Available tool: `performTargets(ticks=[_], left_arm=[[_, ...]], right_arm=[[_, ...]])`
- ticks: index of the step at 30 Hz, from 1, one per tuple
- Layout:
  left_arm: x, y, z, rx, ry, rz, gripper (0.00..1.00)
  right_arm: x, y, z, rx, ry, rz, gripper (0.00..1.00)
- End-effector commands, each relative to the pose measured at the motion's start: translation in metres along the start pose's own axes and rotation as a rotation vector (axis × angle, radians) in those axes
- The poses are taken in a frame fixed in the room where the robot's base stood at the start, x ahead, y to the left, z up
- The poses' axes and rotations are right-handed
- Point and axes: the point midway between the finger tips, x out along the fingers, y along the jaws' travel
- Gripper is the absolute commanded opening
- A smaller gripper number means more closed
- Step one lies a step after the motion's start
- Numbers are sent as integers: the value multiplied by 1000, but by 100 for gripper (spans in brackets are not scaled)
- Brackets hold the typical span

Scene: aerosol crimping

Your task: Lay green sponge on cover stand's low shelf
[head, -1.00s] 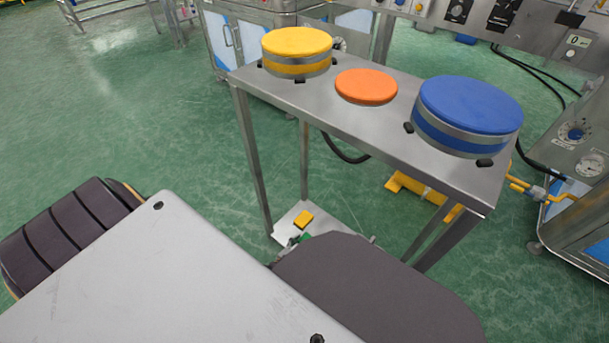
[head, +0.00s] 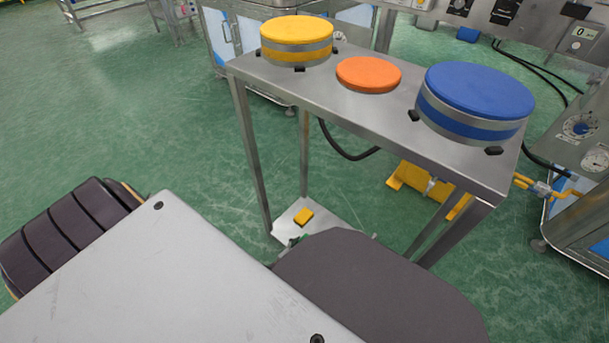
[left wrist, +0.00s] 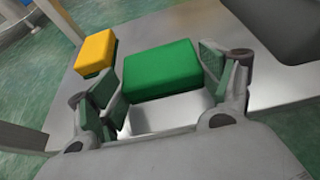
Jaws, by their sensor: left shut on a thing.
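The green sponge (left wrist: 162,70) is a block between the two fingers of my left gripper (left wrist: 163,80), which is shut on it. In the left wrist view it is just over or on the bare metal low shelf (left wrist: 165,112); I cannot tell whether it touches. In the head view the low shelf (head: 283,222) is at the bottom of the cover stand (head: 390,112). Only a sliver of my left gripper (head: 296,240) shows there, at the shelf's near edge; my own dark arm part hides the rest. My right gripper is not in view.
A yellow sponge (left wrist: 95,53) lies on the low shelf to the left of the green one; it also shows in the head view (head: 303,217). The stand's legs flank the shelf. Yellow (head: 297,40), orange (head: 368,74) and blue (head: 478,92) round pieces stand on its top.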

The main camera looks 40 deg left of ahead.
Motion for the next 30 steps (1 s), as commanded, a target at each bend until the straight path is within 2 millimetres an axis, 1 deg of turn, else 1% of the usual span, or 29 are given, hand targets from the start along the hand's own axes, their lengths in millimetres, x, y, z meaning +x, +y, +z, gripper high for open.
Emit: performTargets(ticks=[5,6,10,11,30], left_arm=[[1,0,-2,1,0,1,67],[1,0,-2,1,0,1,81],[1,0,-2,1,0,1,98],[1,0,-2,1,0,1,100],[0,0,0,-1,1,0,100]], right_arm=[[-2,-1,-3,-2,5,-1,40],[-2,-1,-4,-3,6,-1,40],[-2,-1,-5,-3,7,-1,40],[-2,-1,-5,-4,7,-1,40],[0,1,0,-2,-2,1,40]])
